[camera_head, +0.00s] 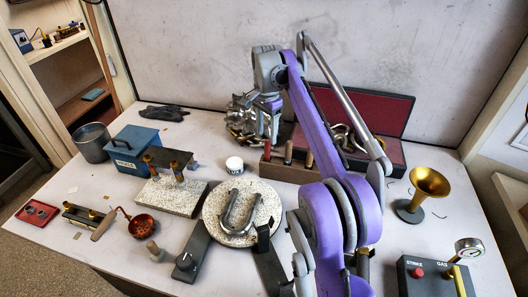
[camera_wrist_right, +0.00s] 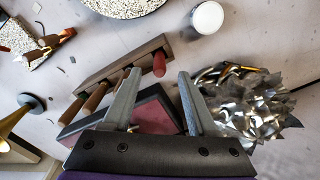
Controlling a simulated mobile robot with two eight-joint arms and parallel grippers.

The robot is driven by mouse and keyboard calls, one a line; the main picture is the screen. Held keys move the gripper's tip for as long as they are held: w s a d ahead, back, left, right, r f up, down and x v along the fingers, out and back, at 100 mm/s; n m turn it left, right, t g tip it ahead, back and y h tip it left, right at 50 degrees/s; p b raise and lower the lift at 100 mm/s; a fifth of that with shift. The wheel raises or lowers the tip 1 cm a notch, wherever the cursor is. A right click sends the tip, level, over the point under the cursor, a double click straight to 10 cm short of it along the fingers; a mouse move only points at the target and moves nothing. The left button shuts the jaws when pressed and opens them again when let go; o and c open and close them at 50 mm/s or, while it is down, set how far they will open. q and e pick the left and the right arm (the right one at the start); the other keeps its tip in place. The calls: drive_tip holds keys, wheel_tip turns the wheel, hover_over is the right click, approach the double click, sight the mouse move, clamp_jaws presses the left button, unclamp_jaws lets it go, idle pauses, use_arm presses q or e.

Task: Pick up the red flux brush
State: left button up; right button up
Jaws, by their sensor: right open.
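The red flux brush seems to be the red-handled tool (camera_wrist_right: 159,64) standing at one end of the wooden rack (camera_wrist_right: 103,66); its red handle also shows in the head view (camera_head: 288,152). Its lower part is hidden in the rack. My right gripper (camera_wrist_right: 158,76) is open and empty, its fingertips on either side of the red handle in the wrist picture. How far above the handle they are I cannot tell. In the head view the right gripper (camera_head: 271,138) hangs close to that end of the rack, before the scrap pile. My left gripper is not in view.
Several brown handles (camera_wrist_right: 97,95) stand in the same rack. A pile of crumpled metal (camera_wrist_right: 245,105) lies close beside my right gripper. A white jar (camera_head: 234,164) stands near the rack. An open red-lined case (camera_head: 382,108) lies behind it.

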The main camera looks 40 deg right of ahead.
sight(267, 161)
wheel_tip(267, 161, down, 8)
drive_tip(key=shift+d+r+b, duration=0.1)
drive_tip(key=shift+r+b, duration=0.1)
drive_tip(key=shift+b, duration=0.25)
clamp_jaws()
